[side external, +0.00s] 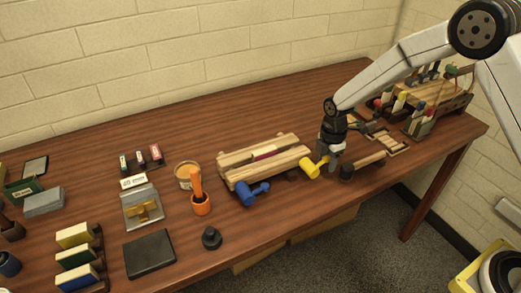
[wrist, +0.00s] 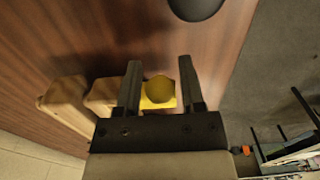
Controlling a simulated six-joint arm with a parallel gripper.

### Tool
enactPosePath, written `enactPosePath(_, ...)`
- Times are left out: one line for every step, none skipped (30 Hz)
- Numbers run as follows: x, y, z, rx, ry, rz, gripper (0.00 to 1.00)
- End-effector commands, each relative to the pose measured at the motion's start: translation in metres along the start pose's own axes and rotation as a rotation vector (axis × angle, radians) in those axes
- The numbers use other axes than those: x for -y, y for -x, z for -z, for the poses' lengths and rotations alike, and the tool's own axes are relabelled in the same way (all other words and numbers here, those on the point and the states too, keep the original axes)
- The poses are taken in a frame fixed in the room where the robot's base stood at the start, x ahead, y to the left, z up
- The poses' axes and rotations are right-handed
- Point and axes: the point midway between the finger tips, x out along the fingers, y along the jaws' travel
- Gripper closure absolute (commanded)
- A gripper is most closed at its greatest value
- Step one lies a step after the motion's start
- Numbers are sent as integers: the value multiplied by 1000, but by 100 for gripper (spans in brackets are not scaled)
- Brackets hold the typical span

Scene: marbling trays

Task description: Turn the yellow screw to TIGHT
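The yellow screw (side external: 314,167) is at the right end of the wooden press (side external: 240,157), on its front side. In the wrist view the round yellow screw head (wrist: 159,89) lies between my two fingers, with a gap on each side. My gripper (side external: 331,158) points down right beside the yellow screw; in the wrist view its fingers (wrist: 160,84) are apart and hold nothing. A blue screw (side external: 252,193) is at the press's left front. No TIGHT mark can be read in either view.
A dark-headed mallet (side external: 347,172) lies just right of my gripper, near the table's front edge. The table's back middle (side external: 220,115) is clear.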

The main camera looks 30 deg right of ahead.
Motion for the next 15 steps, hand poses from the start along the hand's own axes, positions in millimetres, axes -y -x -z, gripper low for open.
enactPosePath(0,0,0,0,0,-1,50)
enactPosePath(0,0,0,0,0,-1,50)
enactPosePath(0,1,0,0,0,-1,50)
enactPosePath(0,1,1,0,0,-1,50)
enactPosePath(0,1,1,-1,0,-1,50)
enactPosePath(-1,2,1,-1,0,-2,50)
enactPosePath(-1,3,1,-1,0,-2,50)
enactPosePath(-1,3,2,-1,0,-2,50)
enactPosePath(-1,4,2,-1,0,-2,50)
enactPosePath(-1,5,3,-1,0,-2,50)
enactPosePath(-1,5,3,-1,0,-2,50)
enactPosePath(-1,6,3,-1,0,-2,50)
enactPosePath(-1,6,3,-1,0,-2,50)
enactPosePath(-1,7,4,-1,0,-2,50)
enactPosePath(-1,7,4,-1,0,-2,50)
